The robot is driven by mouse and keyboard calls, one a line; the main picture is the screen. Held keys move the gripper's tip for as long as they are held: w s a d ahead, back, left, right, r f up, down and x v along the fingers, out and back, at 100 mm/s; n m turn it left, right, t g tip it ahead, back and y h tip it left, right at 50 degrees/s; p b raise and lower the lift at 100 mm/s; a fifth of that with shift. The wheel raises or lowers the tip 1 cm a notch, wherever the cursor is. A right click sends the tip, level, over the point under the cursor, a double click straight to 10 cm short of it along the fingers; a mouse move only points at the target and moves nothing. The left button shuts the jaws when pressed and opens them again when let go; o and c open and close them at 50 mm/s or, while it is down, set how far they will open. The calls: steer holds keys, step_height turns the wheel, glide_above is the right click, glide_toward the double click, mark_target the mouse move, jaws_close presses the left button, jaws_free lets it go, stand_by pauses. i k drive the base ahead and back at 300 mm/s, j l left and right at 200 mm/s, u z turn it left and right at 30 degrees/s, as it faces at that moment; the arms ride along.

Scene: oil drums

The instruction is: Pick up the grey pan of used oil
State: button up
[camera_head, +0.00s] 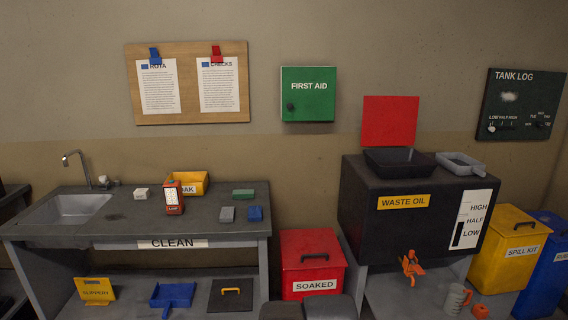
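A small grey pan (459,158) sits on the top right of the black waste oil tank (372,214). It is shallow, with a light grey rim and a short spout or handle toward its right front. Whether oil lies inside is too small to tell. A larger black tray (399,168) sits beside it to the left, under a raised red panel (390,120). The fingers of my gripper do not show. Two dark grey rounded shapes at the bottom middle edge are cut off, and I cannot tell what they are.
An orange tap (412,267) sticks out of the tank front. A grey jug (457,299) stands below it. A red SOAKED bin (312,264) and yellow SPILL KIT bin (508,247) flank the tank. The CLEAN bench (130,227) with sink stands left.

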mark_target(460, 164)
steer(key=z, duration=1.15)
